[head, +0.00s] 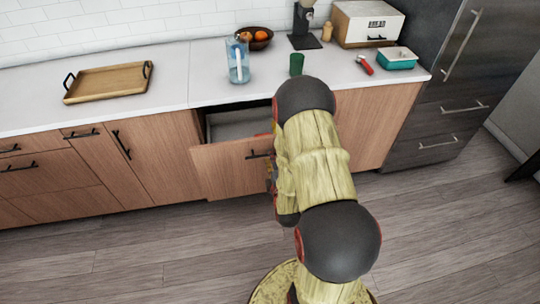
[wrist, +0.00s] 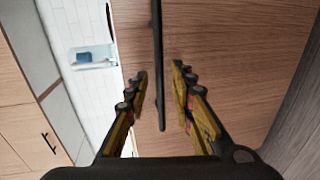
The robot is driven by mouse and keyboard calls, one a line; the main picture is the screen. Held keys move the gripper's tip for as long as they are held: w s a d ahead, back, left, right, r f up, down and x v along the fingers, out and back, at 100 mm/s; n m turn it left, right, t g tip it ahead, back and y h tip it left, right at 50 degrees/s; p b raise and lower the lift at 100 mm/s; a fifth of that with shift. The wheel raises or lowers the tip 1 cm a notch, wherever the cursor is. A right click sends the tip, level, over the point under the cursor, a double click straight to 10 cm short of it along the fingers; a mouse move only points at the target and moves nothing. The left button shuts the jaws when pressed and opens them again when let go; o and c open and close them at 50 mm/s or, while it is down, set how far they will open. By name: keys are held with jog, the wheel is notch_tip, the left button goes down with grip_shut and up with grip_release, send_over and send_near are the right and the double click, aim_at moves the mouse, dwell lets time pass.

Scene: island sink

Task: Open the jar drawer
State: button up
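A wood-front drawer (head: 231,169) below the counter is pulled partly out, with its grey interior (head: 234,123) showing behind the front. No jar can be made out inside. Its dark bar handle (head: 257,154) is on the front, partly hidden by my arm. In the wrist view the handle (wrist: 157,40) runs between the two fingers of my gripper (wrist: 160,76). The fingers are apart, with a visible gap on each side of the bar. In the head view my arm hides most of the gripper.
On the counter (head: 185,84) are a wooden tray (head: 108,82), a clear pitcher (head: 238,62), a green cup (head: 296,64), a fruit bowl (head: 257,40) and a teal container (head: 397,59). A dark fridge (head: 455,90) stands at right. The floor (head: 130,250) in front is clear.

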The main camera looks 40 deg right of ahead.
jog(key=v, duration=0.9)
dwell(0.3)
